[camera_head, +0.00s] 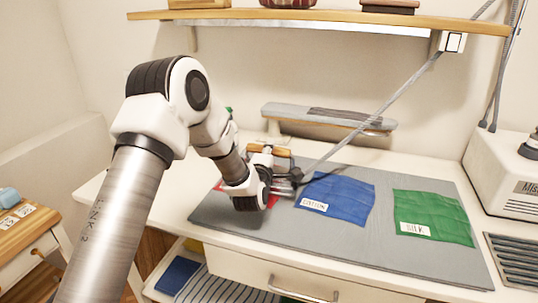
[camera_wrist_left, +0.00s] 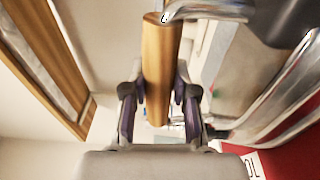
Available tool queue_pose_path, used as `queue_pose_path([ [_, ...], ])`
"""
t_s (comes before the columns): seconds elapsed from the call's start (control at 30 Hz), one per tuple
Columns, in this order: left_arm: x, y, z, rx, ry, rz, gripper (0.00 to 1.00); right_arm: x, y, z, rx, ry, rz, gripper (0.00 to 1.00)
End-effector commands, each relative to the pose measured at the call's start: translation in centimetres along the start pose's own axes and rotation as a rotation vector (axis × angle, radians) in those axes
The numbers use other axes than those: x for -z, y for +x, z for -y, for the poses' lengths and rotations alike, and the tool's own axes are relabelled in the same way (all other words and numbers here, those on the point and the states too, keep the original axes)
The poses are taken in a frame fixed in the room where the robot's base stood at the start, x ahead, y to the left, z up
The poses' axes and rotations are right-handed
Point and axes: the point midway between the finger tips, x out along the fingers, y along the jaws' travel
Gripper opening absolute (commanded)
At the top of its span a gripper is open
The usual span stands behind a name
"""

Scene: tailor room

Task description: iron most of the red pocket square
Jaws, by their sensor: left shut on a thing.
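The red pocket square (camera_head: 273,201) lies on the grey mat, mostly hidden under my left arm and the iron. In the left wrist view its red cloth (camera_wrist_left: 297,160) fills the lower right corner, with part of a white label. My left gripper (camera_head: 262,168) is shut on the wooden handle (camera_wrist_left: 160,70) of the iron. The iron (camera_head: 281,165) is over the red cloth's area; its metal body (camera_wrist_left: 240,75) shows right of the handle in the wrist view. I cannot tell whether its sole touches the cloth. My right gripper is out of view.
A blue cloth (camera_head: 338,198) and a green cloth (camera_head: 433,218) lie on the grey mat (camera_head: 375,245) to the right. A grey cord (camera_head: 385,105) runs from the iron up to the wall switch. A sleeve board (camera_head: 330,118) stands behind, below a wooden shelf (camera_head: 330,17).

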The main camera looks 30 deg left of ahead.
Motion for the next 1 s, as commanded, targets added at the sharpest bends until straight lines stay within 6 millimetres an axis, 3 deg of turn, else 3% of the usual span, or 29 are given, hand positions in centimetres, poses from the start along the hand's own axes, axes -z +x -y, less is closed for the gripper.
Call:
queue_pose_path([
  [0.57,-0.1,0.7,-0.4,-0.009,0.0,0.0,0.0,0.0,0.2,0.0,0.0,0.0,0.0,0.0],
  [1.0,-0.2,2.5,-0.3,-0.009,0.0,0.0,0.0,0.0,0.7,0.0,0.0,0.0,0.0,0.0],
])
